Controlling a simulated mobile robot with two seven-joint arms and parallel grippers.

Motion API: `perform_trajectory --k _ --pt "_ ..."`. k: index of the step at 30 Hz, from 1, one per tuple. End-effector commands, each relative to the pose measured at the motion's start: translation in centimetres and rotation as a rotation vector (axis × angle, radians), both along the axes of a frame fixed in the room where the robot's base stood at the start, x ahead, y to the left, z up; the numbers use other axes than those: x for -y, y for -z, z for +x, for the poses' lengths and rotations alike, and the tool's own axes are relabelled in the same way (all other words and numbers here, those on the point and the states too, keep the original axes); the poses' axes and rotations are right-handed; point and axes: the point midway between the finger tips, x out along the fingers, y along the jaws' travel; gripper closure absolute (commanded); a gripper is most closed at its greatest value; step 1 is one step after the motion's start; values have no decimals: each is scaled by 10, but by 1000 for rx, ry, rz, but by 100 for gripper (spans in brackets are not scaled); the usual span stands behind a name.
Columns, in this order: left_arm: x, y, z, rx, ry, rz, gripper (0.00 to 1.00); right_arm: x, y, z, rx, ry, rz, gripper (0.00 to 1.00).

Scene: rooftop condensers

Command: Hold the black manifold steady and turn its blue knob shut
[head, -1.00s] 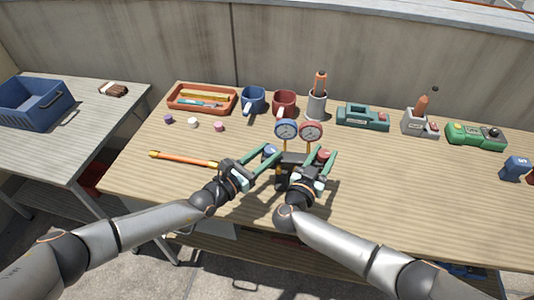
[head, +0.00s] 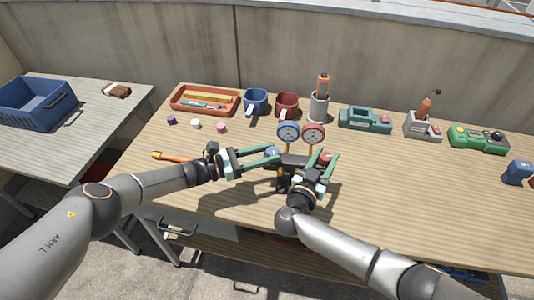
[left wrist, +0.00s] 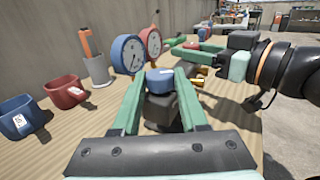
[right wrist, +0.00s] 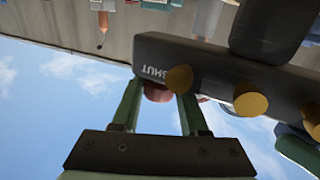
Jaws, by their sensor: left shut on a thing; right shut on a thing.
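The black manifold (head: 292,160) stands on the wooden bench with a blue gauge (head: 288,132) and a red gauge (head: 313,134) above it. Its blue knob (left wrist: 160,78) sits between the fingertips of my left gripper (left wrist: 160,85), which is shut on it from the left. My right gripper (head: 322,163) is shut on the red knob (right wrist: 157,93) at the manifold's other end. The knob's turn position cannot be read.
Behind are an orange tray (head: 233,110), a blue mug (head: 256,101), a red mug (head: 287,105) and a grey cup (head: 318,107). An orange stick (head: 170,157) lies partly behind my left arm. Devices stand at the back right. The right front bench is clear.

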Motion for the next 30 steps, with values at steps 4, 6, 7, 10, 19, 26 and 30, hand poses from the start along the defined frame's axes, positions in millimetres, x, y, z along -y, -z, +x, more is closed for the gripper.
perform_trajectory --k 4,6,7,10,19,26,30 --pt "0 4 0 -3 31 10 100 -2 -1 0 3 -4 4 100" --pt "0 4 -1 -4 44 12 100 -2 -1 1 4 -3 3 100" --pt "0 4 -1 -5 50 13 100 -2 -1 1 4 -3 3 100" --pt "0 3 -2 -5 64 15 100 -2 -1 1 4 -3 3 100" --pt "0 2 -3 -5 79 15 100 -2 -2 1 3 -4 2 100" --pt "0 2 -3 -6 80 15 100 -2 -1 1 3 -4 1 100" --pt "0 1 -3 -5 79 13 45 -1 -1 1 3 -4 1 100"
